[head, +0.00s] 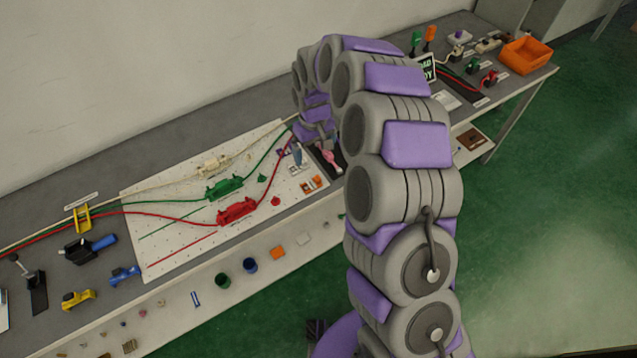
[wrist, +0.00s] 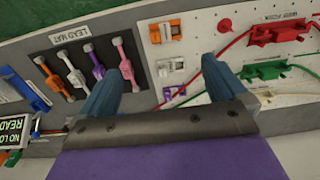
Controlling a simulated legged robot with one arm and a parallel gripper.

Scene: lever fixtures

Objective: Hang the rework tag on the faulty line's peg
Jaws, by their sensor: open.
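My gripper (wrist: 160,70) is open and empty in the wrist view, its two blue fingers spread over the border between the black lead mat (wrist: 72,43) and the white pegboard (wrist: 190,25). I cannot make out which object is the rework tag, nor which peg is the faulty line's.
Orange, white, purple and pink leads (wrist: 75,70) lie on the mat. Small orange (wrist: 166,31), white and purple (wrist: 175,91) blocks line the board's edge. A display (wrist: 12,132) stands beside the mat. An orange bin (head: 526,55) is at the bench's far end.

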